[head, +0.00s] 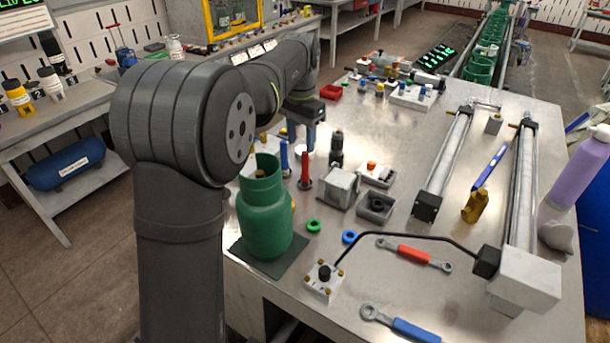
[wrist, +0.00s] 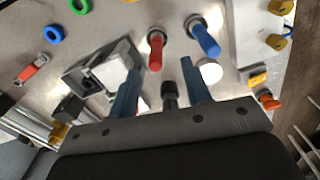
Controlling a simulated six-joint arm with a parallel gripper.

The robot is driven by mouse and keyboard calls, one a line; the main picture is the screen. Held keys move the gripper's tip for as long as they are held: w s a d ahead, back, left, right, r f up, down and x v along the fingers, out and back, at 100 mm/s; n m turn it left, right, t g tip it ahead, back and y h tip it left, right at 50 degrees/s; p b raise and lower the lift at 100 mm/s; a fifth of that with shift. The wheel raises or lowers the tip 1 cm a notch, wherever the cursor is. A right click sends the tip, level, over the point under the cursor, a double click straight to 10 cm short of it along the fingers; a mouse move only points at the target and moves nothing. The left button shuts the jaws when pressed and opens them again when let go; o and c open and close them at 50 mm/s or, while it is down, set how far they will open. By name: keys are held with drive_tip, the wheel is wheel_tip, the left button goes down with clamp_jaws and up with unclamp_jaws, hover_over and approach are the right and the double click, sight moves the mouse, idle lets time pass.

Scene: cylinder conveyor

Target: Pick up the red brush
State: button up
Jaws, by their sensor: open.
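The red brush (head: 305,168) stands upright on the metal table in a dark round base. It also shows in the wrist view (wrist: 156,50), just beyond the fingertips. A blue brush (head: 284,157) stands beside it, and in the wrist view it is to the right (wrist: 206,40). My gripper (head: 302,140) is over the table behind the brushes, partly hidden by my arm in the head view. In the wrist view its two blue fingers (wrist: 161,68) are spread apart. A black fitting (wrist: 168,95) shows between them; I cannot tell its depth. The red brush is not held.
A green cylinder (head: 264,218) stands on a dark mat at the table's front left. A grey metal block (head: 341,187) and a small open tray (head: 376,207) are right of the red brush. Green (head: 313,225) and blue (head: 349,237) rings lie in front.

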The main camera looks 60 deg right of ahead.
hover_over(305, 173)
drive_tip(key=w, duration=0.1)
wheel_tip(305, 173, down, 4)
drive_tip(key=shift+w+d+f, duration=0.1)
drive_tip(key=shift+w+d, duration=0.05)
drive_tip(key=f, duration=0.5)
drive_tip(key=shift+s+d+f, duration=0.1)
drive_tip(key=shift+s+d, duration=0.1)
drive_tip(key=shift+s, duration=0.2)
clamp_jaws()
